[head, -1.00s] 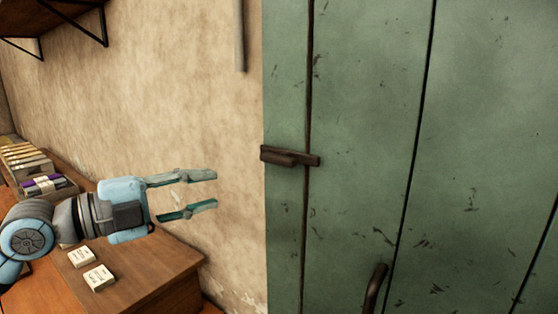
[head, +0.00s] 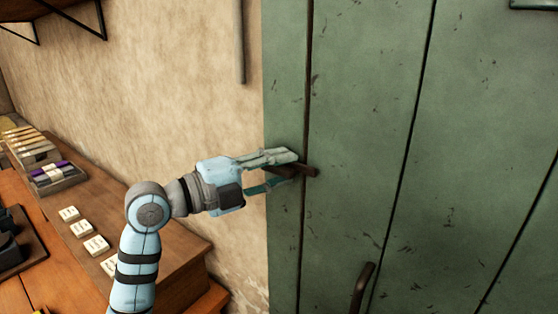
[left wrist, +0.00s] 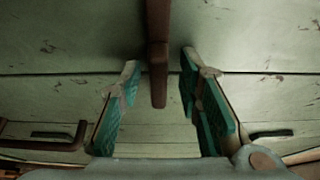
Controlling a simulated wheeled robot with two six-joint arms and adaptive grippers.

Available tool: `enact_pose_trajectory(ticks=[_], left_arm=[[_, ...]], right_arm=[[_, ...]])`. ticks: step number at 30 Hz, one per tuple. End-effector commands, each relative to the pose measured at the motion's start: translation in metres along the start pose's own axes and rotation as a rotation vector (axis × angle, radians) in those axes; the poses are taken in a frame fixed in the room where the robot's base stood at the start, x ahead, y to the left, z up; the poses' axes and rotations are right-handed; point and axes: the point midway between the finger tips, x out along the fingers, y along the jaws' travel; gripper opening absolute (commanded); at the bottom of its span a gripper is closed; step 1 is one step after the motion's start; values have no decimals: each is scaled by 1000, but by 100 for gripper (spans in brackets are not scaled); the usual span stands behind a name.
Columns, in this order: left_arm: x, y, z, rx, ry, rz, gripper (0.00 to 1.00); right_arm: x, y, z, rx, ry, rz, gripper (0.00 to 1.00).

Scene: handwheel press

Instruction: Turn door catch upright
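The door catch (head: 310,171) is a dark brown bar lying across the gap between the green door and its frame. It lies about level in the head view, and its left part is hidden by my left gripper. My left gripper (head: 283,171) has reached the catch from the left, with one finger above it and one below. In the left wrist view the catch (left wrist: 158,75) lies between the two teal-padded fingers (left wrist: 160,78), with a visible gap on both sides. The gripper is open. My right gripper is in neither view.
The green door (head: 370,130) has a dark handle (head: 362,290) low down. A wooden bench (head: 165,265) with small white cards (head: 82,228) and a box (head: 55,177) stands at left. A pipe (head: 240,45) runs down the wall.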

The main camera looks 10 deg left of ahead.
Motion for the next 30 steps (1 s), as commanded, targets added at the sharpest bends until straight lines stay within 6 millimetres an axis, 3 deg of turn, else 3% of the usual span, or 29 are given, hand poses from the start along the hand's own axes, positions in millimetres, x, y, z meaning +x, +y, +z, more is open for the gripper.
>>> enact_pose_trajectory(ticks=[8,14,30], left_arm=[[2,1,0,0,0,1,32],[2,1,0,-1,0,0,0],[2,3,0,-92,1,-38,0]], right_arm=[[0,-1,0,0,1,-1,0],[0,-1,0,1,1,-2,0],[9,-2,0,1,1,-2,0]])
